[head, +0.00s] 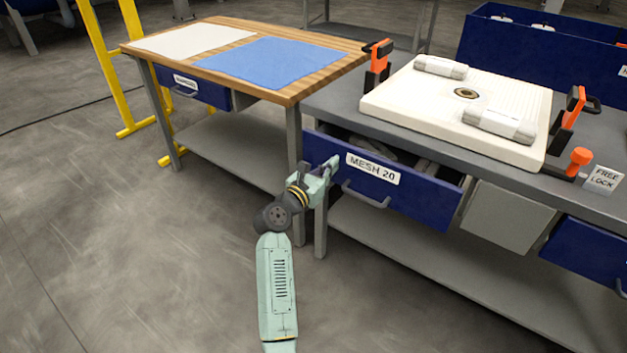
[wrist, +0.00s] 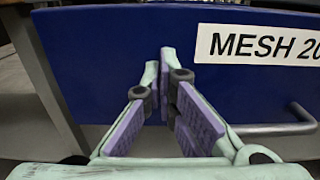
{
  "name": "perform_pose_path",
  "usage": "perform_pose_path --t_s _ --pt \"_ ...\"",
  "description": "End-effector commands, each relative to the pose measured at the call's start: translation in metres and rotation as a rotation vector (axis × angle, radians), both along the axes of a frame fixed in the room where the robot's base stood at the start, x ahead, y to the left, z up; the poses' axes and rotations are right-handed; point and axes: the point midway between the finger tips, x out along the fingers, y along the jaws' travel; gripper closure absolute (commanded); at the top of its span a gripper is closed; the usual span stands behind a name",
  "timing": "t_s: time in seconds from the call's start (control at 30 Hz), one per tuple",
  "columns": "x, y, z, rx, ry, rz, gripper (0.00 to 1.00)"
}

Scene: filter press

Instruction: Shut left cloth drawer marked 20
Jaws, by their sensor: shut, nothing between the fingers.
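The blue drawer marked MESH 20 (head: 420,199) stands partly pulled out under the grey bench, with rolls or cloths showing inside behind its front. Its grey bar handle (head: 365,195) is below the label. My gripper (head: 334,163) is at the left part of the drawer front, left of the label. In the wrist view the blue front (wrist: 110,55) fills the picture beyond my gripper (wrist: 166,62), whose fingers are shut and empty. The fingertips point at the front left of the label and handle (wrist: 290,125). I cannot tell whether they touch it.
A white filter plate (head: 450,108) with two rolled cloths lies on the bench (head: 350,105) between orange clamps. A wooden-topped table (head: 290,85) with white and blue cloths stands left. Another blue drawer (head: 590,250) is at right. The floor in front is clear.

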Motion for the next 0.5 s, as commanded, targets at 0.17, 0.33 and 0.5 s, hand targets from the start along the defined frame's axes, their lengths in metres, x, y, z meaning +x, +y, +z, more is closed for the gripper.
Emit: perform_pose_path --t_s 0.17,0.33,0.5 --pt "0.028 -0.021 0.0 0.001 0.0 -0.001 1.0" --pt "0.044 -0.032 0.0 0.0 0.0 0.001 1.0" --pt "0.052 -0.037 0.0 0.0 0.0 0.0 1.0"
